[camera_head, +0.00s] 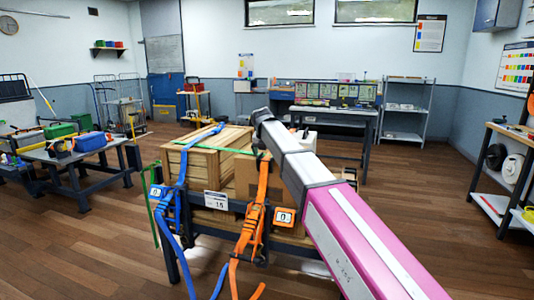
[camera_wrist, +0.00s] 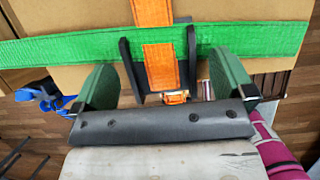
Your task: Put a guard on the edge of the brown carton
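The brown carton (camera_head: 246,178) sits beside a wooden crate on the strapping stand. Its cardboard fills the upper part of the wrist view (camera_wrist: 85,78). A black piece with two upright side plates (camera_wrist: 130,66), apparently an edge guard, is at the carton with the orange strap (camera_wrist: 160,66) between its plates. My gripper (camera_wrist: 165,82) is open, its green-padded fingers apart on either side of the black piece with visible gaps. In the head view my arm hides most of the gripper and the carton's top.
A green strap (camera_wrist: 70,48) runs across the carton and crosses the orange strap. The wooden crate (camera_head: 203,163) with a blue strap (camera_head: 183,165) stands left of the carton. Orange strap and buckles (camera_head: 250,225) hang at the front.

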